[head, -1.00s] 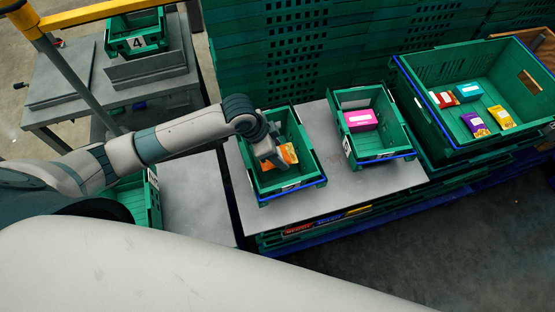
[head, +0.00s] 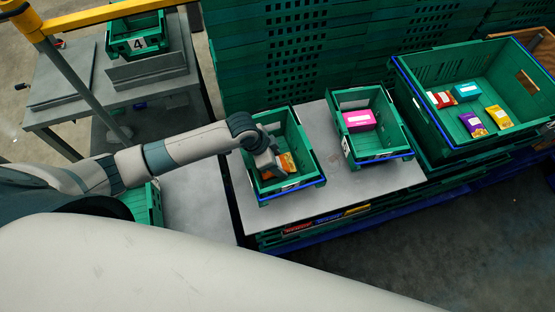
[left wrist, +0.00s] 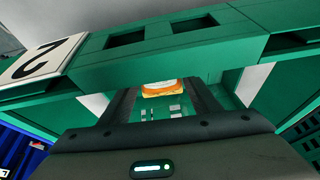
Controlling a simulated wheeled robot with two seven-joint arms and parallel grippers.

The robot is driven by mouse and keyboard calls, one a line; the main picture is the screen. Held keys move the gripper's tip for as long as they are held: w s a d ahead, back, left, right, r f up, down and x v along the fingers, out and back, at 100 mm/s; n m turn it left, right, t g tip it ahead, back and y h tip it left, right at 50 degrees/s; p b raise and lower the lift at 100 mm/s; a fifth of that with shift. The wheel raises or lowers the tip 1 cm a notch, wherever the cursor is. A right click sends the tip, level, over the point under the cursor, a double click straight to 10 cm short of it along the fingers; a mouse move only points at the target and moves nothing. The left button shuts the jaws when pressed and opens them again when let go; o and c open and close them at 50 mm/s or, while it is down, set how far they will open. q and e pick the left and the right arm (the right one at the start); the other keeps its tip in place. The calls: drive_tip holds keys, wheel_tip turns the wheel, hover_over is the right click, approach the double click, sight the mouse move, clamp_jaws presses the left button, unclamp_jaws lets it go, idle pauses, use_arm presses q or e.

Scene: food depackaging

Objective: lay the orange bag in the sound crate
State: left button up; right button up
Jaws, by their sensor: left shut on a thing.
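The orange bag (head: 288,162) is inside a green crate (head: 303,148) with a blue front edge, on the grey table. My left gripper (head: 272,166) reaches down into this crate and is shut on the bag. Whether the bag touches the crate floor is hard to tell. The pictures do not mark which crate is the sound one. My right gripper is not in view.
A second green crate (head: 380,143) to the right holds a pink box (head: 359,120). A larger green crate (head: 420,62) at the far right holds several small packages. A crate labelled 4 (head: 122,46) stands on the back left table. Tall stacked green crates (head: 300,60) rise behind.

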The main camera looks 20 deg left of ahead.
use_arm(q)
drive_tip(key=shift+f, duration=0.15)
drive_tip(key=o, duration=1.1)
drive_tip(key=shift+r, duration=0.2)
drive_tip(key=b+v, duration=0.2)
drive_tip(key=v, duration=1)
